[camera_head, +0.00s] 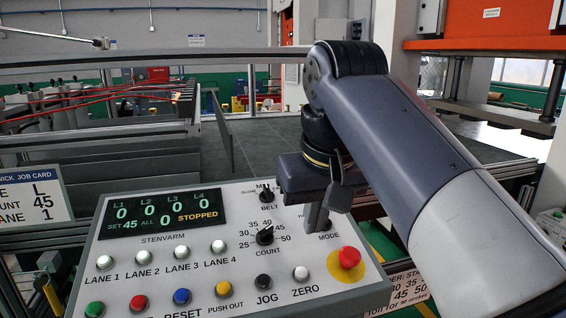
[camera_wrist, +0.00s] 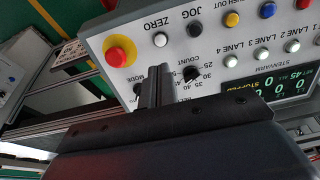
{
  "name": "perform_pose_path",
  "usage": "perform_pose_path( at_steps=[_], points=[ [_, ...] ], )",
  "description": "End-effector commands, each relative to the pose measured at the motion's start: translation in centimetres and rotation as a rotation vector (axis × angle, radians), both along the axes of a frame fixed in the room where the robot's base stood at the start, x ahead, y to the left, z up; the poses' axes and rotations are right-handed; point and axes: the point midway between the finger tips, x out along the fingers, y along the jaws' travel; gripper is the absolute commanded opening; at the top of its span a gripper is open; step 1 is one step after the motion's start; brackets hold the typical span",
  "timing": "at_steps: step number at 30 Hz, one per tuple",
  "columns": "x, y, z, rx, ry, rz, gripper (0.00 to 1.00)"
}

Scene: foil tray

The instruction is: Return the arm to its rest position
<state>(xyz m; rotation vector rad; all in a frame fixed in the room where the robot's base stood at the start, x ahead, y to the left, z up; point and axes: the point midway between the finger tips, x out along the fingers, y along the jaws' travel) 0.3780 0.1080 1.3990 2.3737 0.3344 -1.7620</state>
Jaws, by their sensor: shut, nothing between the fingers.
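My arm reaches in from the right of the head view and bends down over the control panel (camera_head: 140,262). My gripper (camera_head: 317,222) points down above the panel's right part, near the MODE label. It is shut and empty. In the wrist view the closed fingers (camera_wrist: 154,88) lie in front of the panel (camera_wrist: 180,62), close to the MODE knob. I cannot tell whether they touch it. The MODE knob is mostly hidden behind the gripper in the head view.
The panel carries a red emergency button (camera_head: 348,258), a COUNT knob (camera_head: 265,236), a BELT knob (camera_head: 267,194), several push buttons and a display (camera_head: 158,213) reading STOPPED. A job card (camera_head: 36,196) stands left. A conveyor (camera_head: 270,140) and orange press (camera_head: 480,42) lie behind.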

Motion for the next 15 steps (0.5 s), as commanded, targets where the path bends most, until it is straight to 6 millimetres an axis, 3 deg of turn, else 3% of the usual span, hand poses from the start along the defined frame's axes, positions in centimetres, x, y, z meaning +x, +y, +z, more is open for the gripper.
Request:
perform_pose_path(
  at_steps=[10, 15],
  points=[
    [0.0, 0.0, -0.2, 0.0, 0.0, 0.0, 0.0],
    [0.3, 0.1, -1.2, -0.001, 0.002, 0.0, 0.0]
  ],
)
